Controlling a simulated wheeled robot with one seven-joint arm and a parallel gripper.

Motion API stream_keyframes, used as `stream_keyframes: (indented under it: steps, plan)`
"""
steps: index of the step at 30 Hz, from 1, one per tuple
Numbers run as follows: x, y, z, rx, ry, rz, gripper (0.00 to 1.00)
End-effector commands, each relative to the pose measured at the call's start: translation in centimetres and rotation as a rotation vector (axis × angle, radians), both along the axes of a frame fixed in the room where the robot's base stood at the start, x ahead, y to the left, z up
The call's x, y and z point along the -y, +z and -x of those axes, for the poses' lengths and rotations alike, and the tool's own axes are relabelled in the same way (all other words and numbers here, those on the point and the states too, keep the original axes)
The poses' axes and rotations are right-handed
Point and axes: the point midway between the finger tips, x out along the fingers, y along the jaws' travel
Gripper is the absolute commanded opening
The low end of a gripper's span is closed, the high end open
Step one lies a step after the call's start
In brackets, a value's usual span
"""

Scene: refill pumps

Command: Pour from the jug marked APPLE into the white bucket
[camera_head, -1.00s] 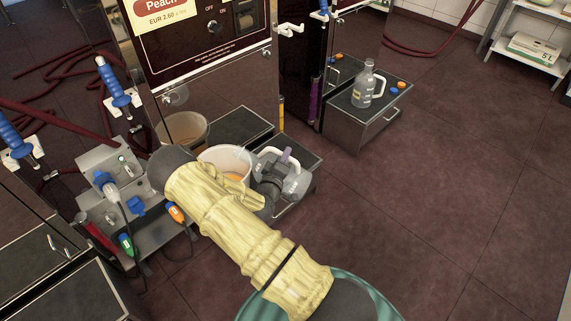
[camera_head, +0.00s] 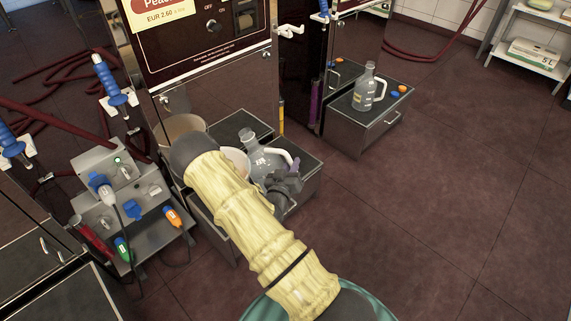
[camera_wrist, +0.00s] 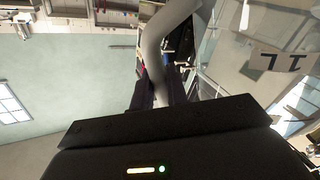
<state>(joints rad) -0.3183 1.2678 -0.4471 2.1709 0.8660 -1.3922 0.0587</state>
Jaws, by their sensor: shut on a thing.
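My gripper (camera_head: 284,184) is shut on the handle of a clear jug (camera_head: 266,165), held just right of the white bucket (camera_head: 238,160). The jug leans a little, its mouth up and to the left. Its marking cannot be read in the head view. In the wrist view the pale handle (camera_wrist: 160,45) passes between my fingers (camera_wrist: 159,93), with an upside-down "1L" label on the clear jug wall. My arm hides most of the bucket, including its contents. A second clear jug (camera_head: 364,92) with a small yellowish label stands upright on the right-hand step.
A dark-topped step (camera_head: 240,126) lies behind the bucket, against a mirror-like pump panel that reflects the bucket. A metal stand (camera_head: 110,175) with blue, green and orange plugs is at left. Blue and orange caps lie beside the second jug. The floor at right is clear.

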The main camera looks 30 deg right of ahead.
Motion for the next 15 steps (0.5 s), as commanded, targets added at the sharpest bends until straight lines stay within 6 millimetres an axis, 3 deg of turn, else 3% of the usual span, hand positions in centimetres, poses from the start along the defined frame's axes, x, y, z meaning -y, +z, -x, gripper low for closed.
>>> stream_keyframes:
  steps: [15]
  plan:
    - [3.0,1.7,3.0,0.232,-0.004,-0.230,0.00]
